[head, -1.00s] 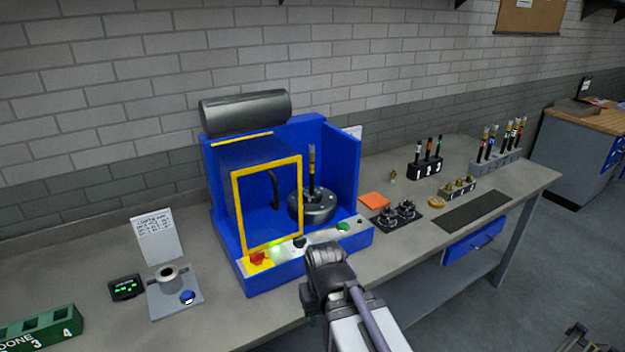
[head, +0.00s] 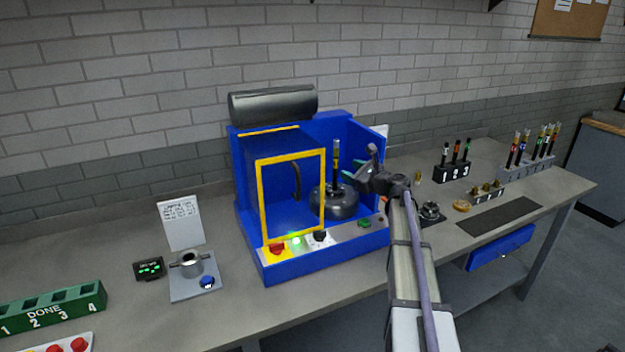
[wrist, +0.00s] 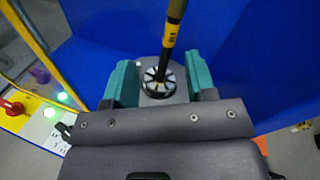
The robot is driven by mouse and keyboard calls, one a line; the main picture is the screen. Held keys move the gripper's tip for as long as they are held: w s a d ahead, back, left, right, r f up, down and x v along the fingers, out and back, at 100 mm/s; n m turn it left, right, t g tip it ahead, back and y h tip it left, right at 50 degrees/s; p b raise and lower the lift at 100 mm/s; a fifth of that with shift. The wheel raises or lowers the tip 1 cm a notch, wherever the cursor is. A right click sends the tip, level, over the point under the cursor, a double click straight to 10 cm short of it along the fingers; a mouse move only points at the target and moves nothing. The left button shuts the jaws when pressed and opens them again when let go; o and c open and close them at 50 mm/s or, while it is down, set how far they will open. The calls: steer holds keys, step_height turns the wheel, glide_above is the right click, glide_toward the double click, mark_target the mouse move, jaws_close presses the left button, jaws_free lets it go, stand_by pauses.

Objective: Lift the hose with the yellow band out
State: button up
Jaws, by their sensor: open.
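The hose with the yellow band (head: 336,158) stands upright in the round dark chuck (head: 332,203) inside the blue machine. In the wrist view the black hose (wrist: 169,50) shows its yellow band, and its lower end sits in the centre of the segmented chuck (wrist: 157,86). My gripper (head: 360,165) is at the machine's open right half, just right of the hose at about band height. In the wrist view my gripper (wrist: 160,80) is open, with one teal finger on each side of the hose's line. I cannot tell how far the hose is from the fingertips.
The yellow-framed door (head: 323,190) covers the machine's left half. The blue right wall (head: 367,150) stands close to my gripper. A control panel (head: 345,237) with a green light runs along the front. Racks of other hoses (head: 525,165) stand to the right.

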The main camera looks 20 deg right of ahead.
mark_target(337, 157)
steer(key=w+a+r+m+t+h, duration=0.1)
steer(key=w+m, duration=0.3)
steer(key=w, duration=0.6)
steer(key=shift+w+a+r+m, duration=0.15)
steer(key=shift+w+a+m, duration=0.25)
steer(key=shift+a, duration=0.2)
steer(key=shift+c, duration=0.5)
jaws_close()
